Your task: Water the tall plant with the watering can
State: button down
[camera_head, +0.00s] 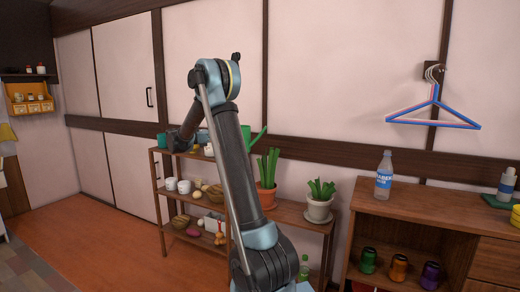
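The tall plant (269,168) has upright green stalks in a terracotta pot (266,196) and stands on the wooden shelf, just right of my arm. A green spout-like part (259,136), seemingly of the watering can, shows above and behind the tall plant, right of my arm. The rest of it is hidden behind my arm, and I cannot tell what supports it. My gripper (177,141) is at the far end of my arm, by the left part of the shelf's top. Its fingers are not clear, so I cannot tell if it holds anything.
A shorter plant (320,190) in a pale pot stands right of the tall plant. The shelf (160,200) holds white cups (177,186), bowls and food. A bottle (384,175) stands on the right cabinet (430,205), with cans inside. Hangers (434,107) hang on the wall. Floor is clear at left.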

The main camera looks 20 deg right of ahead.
aim_at(265, 178)
jog(key=i, duration=0.9)
jog(key=z, duration=0.1)
